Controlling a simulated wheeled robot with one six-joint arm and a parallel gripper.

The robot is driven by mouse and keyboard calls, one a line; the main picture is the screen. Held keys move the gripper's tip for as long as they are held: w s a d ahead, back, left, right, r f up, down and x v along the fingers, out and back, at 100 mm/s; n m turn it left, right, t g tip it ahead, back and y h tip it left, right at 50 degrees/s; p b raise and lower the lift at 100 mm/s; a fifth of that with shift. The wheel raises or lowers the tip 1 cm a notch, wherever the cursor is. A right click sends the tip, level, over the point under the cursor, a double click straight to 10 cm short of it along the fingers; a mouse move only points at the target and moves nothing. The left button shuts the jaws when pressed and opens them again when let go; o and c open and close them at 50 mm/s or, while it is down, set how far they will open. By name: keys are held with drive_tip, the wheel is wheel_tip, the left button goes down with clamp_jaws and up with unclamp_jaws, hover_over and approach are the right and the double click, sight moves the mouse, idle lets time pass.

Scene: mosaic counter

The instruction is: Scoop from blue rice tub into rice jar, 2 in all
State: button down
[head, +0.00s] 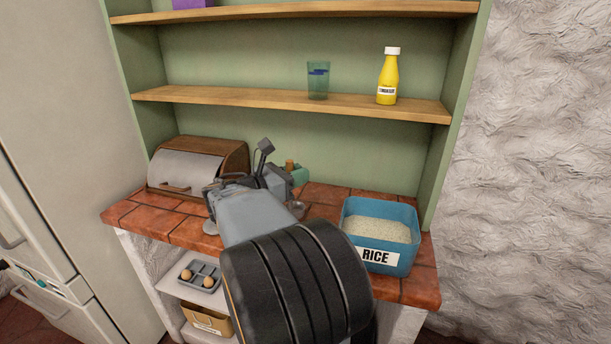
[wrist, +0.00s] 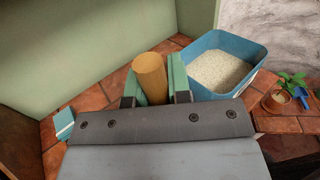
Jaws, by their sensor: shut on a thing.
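The blue rice tub (head: 375,254), labelled RICE, stands at the right end of the tiled counter, full of pale rice. It also shows in the wrist view (wrist: 252,48), to the right of my gripper. My gripper (wrist: 151,85) has green fingers shut on a light wooden cylinder (wrist: 150,72), apparently the scoop's handle; the scoop's bowl is not clearly visible. In the head view my gripper (head: 292,175) is above the counter, left of the tub, mostly behind my arm. I cannot make out the rice jar; my arm hides part of the counter.
A wooden bread box (head: 200,167) stands at the counter's left. A glass (head: 318,80) and a yellow bottle (head: 388,78) stand on the shelf above. An egg tray (head: 202,274) is below the counter. A potted plant (wrist: 277,102) shows at the wrist view's right.

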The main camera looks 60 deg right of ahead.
drive_tip(key=s+d+r+m+g+y+p, duration=0.35)
drive_tip(key=s+d+p, duration=0.2)
drive_tip(key=s, duration=0.25)
drive_tip(key=s+d+r+m+g+y+p, duration=0.2)
drive_tip(key=s+d+g+p, duration=0.3)
drive_tip(key=s, duration=0.4)
wheel_tip(320, 180, down, 16)
drive_tip(key=s+d+b, duration=0.1)
drive_tip(key=b, duration=0.8)
drive_tip(key=shift+s+t+b, duration=0.15)
drive_tip(key=shift+t+b, duration=0.15)
drive_tip(key=shift+t, duration=0.15)
